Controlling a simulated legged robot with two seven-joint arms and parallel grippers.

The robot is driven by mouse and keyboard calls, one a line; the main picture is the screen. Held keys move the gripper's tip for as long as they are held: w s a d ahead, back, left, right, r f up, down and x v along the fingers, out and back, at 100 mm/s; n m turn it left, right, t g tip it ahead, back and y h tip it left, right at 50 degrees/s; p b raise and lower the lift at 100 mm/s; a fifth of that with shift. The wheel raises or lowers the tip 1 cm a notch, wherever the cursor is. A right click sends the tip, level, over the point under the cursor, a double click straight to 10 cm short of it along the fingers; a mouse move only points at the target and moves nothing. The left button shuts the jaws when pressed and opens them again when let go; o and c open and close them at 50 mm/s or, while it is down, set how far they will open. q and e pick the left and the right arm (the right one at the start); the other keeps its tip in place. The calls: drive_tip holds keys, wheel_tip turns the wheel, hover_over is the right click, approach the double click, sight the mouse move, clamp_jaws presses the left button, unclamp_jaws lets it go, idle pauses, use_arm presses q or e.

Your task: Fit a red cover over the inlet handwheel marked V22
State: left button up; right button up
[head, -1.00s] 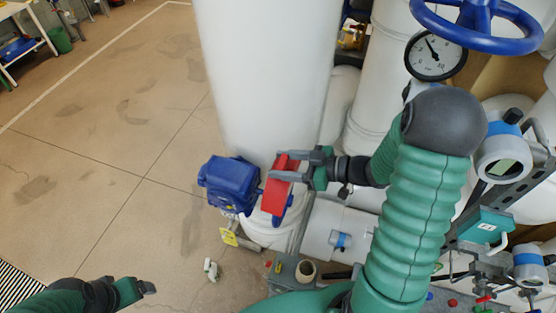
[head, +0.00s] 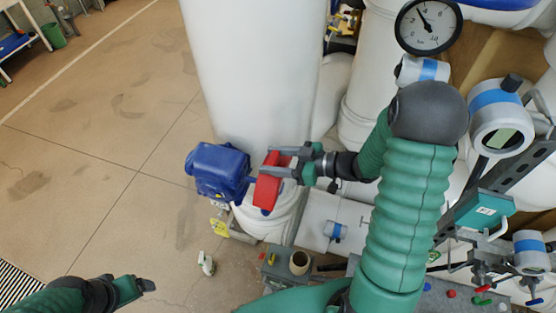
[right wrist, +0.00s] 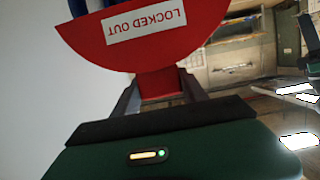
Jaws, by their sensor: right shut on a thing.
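The red cover (head: 268,187) is in my right gripper (head: 291,164), beside the blue valve gearbox (head: 218,172) low on the white pipe. In the right wrist view the cover (right wrist: 150,28) shows a white upside-down "LOCKED OUT" label, with its tab (right wrist: 160,83) between the fingers. Blue parts show behind its upper edge. The handwheel is mostly hidden by the cover; only a little blue (head: 265,212) shows below it, so I cannot tell how far the cover is over it. No V22 mark is readable. My left gripper (head: 145,286) is low at the left, away from the valve.
A yellow tag (head: 219,228) hangs under the gearbox. A spray bottle (head: 206,263) stands on the floor. A grey box with a roll of tape (head: 299,263) is below the valve. Gauge (head: 428,25) and pipes crowd the right. The left floor is open.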

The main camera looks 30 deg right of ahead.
drive_tip(key=shift+w+a, duration=0.1)
drive_tip(key=shift+w, duration=0.05)
drive_tip(key=o, duration=1.5)
drive_tip(key=shift+s+r, duration=0.1)
drive_tip(key=shift+s, duration=0.15)
drive_tip(key=shift+o, duration=0.7)
drive_tip(key=shift+w, duration=0.1)
